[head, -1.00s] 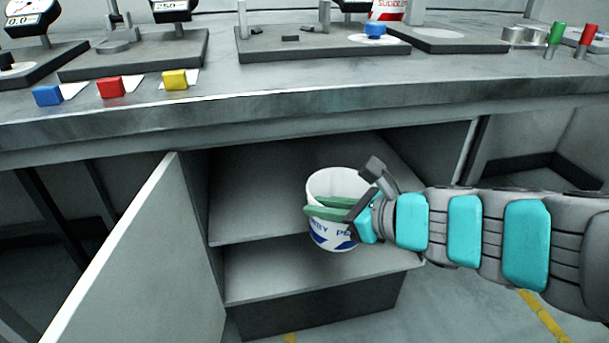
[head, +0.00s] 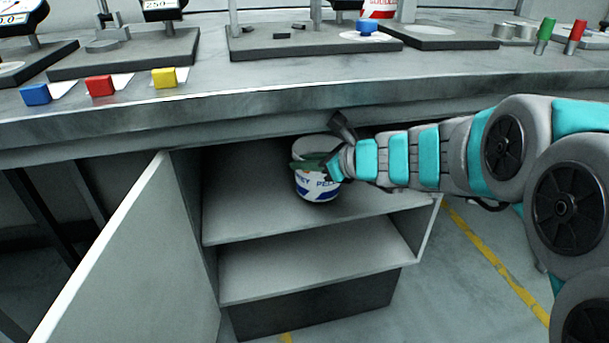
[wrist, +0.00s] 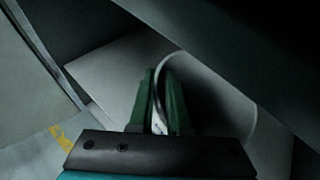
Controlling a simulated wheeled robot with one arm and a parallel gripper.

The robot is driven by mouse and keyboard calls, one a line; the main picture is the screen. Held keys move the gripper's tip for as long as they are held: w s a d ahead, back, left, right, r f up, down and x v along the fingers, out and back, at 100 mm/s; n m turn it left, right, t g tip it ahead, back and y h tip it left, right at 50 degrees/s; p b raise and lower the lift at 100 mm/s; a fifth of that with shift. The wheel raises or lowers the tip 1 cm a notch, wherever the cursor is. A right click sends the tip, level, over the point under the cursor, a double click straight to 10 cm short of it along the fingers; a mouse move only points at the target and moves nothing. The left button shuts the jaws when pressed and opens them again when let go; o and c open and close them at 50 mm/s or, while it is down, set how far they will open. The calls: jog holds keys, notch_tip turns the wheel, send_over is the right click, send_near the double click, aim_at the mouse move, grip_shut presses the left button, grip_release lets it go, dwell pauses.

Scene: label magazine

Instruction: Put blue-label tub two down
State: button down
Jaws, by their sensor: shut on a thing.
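The blue-label tub (head: 317,188) is a white open-topped tub with a blue band and lettering. It is inside the open cabinet, upright or nearly so, at the upper shelf (head: 250,222). I cannot tell whether its base touches the shelf. My gripper (head: 308,164) comes in from the right, its green fingers shut on the tub's wall near the rim. In the wrist view my gripper (wrist: 160,100) has one finger on each side of the wall of the tub (wrist: 205,95). The tub's far side is dark.
The cabinet door (head: 115,260) stands open at the left. The worktop (head: 240,90) overhangs the cabinet closely above my arm. A lower shelf (head: 310,265) is empty. The upper shelf is bare to the left of the tub. Blue, red and yellow blocks (head: 100,86) sit on the worktop.

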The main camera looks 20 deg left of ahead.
aim_at(313, 175)
jog(key=shift+f+b, duration=0.45)
jog(key=shift+f, duration=1.3)
jog(key=c, duration=0.8)
grip_release()
jog(key=shift+c, duration=0.2)
jog(key=p+v, duration=0.1)
jog(key=v, duration=1.1)
jog(key=shift+p, duration=0.3)
